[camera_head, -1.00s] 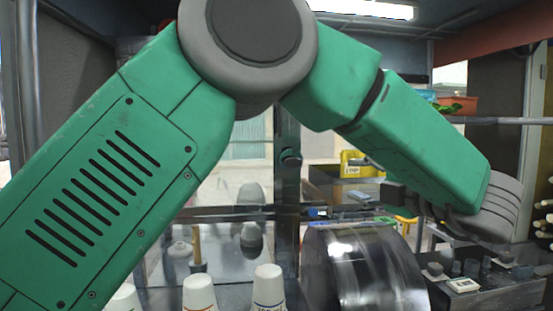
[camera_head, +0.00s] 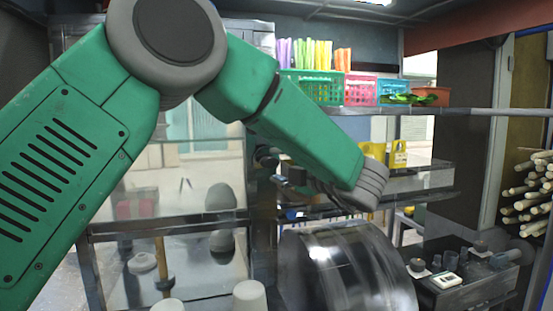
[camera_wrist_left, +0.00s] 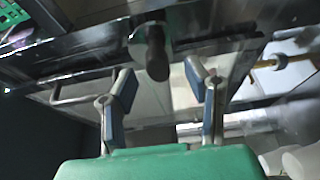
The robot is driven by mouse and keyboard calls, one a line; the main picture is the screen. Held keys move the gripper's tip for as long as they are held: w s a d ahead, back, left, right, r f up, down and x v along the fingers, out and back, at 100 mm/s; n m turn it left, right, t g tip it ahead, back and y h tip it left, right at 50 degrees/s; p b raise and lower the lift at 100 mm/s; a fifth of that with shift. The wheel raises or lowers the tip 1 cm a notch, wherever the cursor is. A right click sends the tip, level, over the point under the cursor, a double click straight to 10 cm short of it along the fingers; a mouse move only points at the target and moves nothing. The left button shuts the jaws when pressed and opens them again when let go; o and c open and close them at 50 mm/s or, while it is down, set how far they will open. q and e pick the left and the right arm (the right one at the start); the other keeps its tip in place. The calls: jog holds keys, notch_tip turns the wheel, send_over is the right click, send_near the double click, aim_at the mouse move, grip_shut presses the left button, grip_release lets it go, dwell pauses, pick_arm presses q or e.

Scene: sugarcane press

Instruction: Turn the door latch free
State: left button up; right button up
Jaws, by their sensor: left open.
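The door latch is a dark rounded knob (camera_wrist_left: 156,55) on a metal plate on the frame bar. In the left wrist view it sits ahead of and between the fingers of my left gripper (camera_wrist_left: 163,85), which are spread apart. No contact between fingers and knob can be seen. In the head view my left gripper (camera_head: 288,177) is at the frame post, beside a dark round part that looks like the knob (camera_head: 264,154). My wrist hides part of that area. My right gripper is not in view.
A shiny metal drum (camera_head: 345,270) lies below my left gripper. White cups (camera_head: 249,298) stand in front. A shelf (camera_head: 470,111) with coloured baskets (camera_head: 318,88) runs behind my arm. A dark tray (camera_head: 470,285) with small items is at right, near stacked canes (camera_head: 530,190).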

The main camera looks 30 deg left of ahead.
aim_at(272, 163)
pick_arm(q)
jog(key=a, duration=0.5)
jog(key=shift+w+a+f, duration=0.15)
jog(key=shift+w, duration=0.05)
jog(key=d, duration=0.2)
jog(key=w+d, duration=0.1)
jog(key=shift+d+r, duration=0.25)
jog(key=shift+d, duration=0.1)
jog(key=shift+d+r, duration=0.1)
jog(key=shift+d, duration=0.2)
jog(key=shift+s+r, duration=0.1)
jog(key=shift+s, duration=0.05)
jog(key=c, duration=0.5)
jog(key=shift+s+a, duration=0.1)
jog(key=shift+a, duration=0.35)
grip_shut()
jog(key=shift+a, duration=0.65)
jog(key=shift+a+f, duration=0.25)
jog(key=shift+a, duration=0.1)
jog(key=shift+d, duration=0.15)
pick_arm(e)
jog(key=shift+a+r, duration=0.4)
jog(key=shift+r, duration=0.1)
